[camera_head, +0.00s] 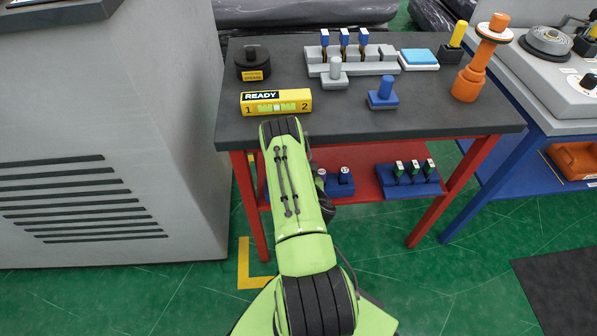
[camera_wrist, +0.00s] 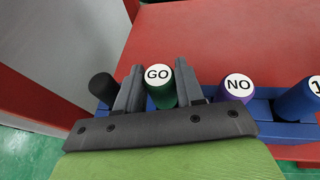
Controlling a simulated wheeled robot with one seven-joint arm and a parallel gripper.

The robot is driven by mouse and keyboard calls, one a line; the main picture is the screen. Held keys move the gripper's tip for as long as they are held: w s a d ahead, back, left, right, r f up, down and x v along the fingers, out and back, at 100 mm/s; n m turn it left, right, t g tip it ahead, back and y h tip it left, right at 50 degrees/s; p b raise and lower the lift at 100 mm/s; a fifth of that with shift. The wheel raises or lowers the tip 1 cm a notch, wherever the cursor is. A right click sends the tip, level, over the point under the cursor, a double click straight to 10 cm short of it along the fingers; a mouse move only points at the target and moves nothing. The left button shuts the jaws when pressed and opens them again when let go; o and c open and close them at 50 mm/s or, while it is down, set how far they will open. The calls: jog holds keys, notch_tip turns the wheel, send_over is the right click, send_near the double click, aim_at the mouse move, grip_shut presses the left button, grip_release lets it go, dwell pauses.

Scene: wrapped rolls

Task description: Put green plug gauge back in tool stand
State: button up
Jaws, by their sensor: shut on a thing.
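The green plug gauge (camera_wrist: 160,88), with a white "GO" cap, stands between the two fingers of my gripper (camera_wrist: 158,72), which is shut on it. Its lower end is hidden behind the gripper, so I cannot tell how deep it sits. The blue tool stand (camera_wrist: 262,93) is behind and beside it in the wrist view. A purple gauge marked "NO" (camera_wrist: 236,91) stands just to the right, and a blue gauge (camera_wrist: 302,100) stands further right. In the head view, my arm hides the gripper and the held gauge; part of a blue stand (camera_head: 341,188) shows on the lower shelf.
A dark round post (camera_wrist: 103,87) is close left of my gripper. The red shelf (camera_head: 362,184) lies under a grey tabletop (camera_head: 340,120), with red legs (camera_head: 430,215) at the sides. Another blue stand (camera_head: 412,190) with several gauges is to the right. A grey cabinet (camera_head: 110,130) is at left.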

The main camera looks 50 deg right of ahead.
jog(key=shift+f, duration=0.65)
jog(key=o, duration=1.1)
jog(key=shift+c, duration=0.2)
